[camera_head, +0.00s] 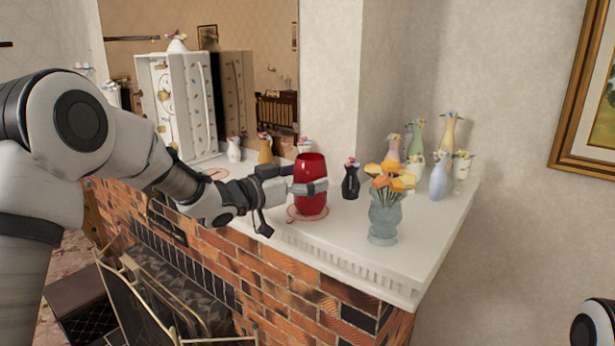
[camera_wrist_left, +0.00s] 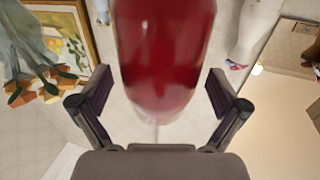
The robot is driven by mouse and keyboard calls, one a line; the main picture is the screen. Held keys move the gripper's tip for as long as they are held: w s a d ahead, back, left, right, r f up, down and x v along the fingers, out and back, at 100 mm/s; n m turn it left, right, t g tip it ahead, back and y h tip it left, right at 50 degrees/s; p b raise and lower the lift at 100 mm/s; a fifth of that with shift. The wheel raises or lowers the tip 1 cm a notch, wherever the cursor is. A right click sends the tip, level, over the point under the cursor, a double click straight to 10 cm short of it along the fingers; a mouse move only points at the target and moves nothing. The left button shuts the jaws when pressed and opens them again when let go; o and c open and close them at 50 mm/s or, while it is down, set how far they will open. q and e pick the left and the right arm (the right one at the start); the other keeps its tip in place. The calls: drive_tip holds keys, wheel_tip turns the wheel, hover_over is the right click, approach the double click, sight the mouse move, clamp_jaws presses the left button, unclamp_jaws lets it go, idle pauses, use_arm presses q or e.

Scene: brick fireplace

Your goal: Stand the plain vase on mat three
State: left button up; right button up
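The plain vase is glossy red (camera_head: 311,170) with no flowers in it. It stands upright on or just over a round red-ringed mat (camera_head: 294,219) near the mantel's front edge; my gripper hides part of it. My left gripper (camera_head: 310,188) is level around the vase, one finger across its near side. In the left wrist view the vase (camera_wrist_left: 163,50) is between the spread fingers (camera_wrist_left: 160,92), with narrow gaps showing on both sides. Another red-ringed mat (camera_head: 216,173) lies farther left, partly hidden by my arm. I cannot read mat numbers. My right gripper is out of view.
A blue-green vase with orange flowers (camera_head: 383,222) stands right of the red vase. A black vase (camera_head: 351,182) stands behind, and several flower vases crowd the back right. White (camera_head: 234,150) and ochre (camera_head: 265,150) vases stand back left.

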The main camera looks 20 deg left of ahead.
use_arm(q)
drive_tip(key=shift+s+a+f+b, duration=0.15)
drive_tip(key=shift+s+a+b, duration=0.1)
drive_tip(key=shift+b, duration=0.1)
drive_tip(key=b+v, duration=0.3)
drive_tip(key=v, duration=0.8)
drive_tip(key=shift+d+b, duration=0.1)
drive_tip(key=shift+b, duration=0.2)
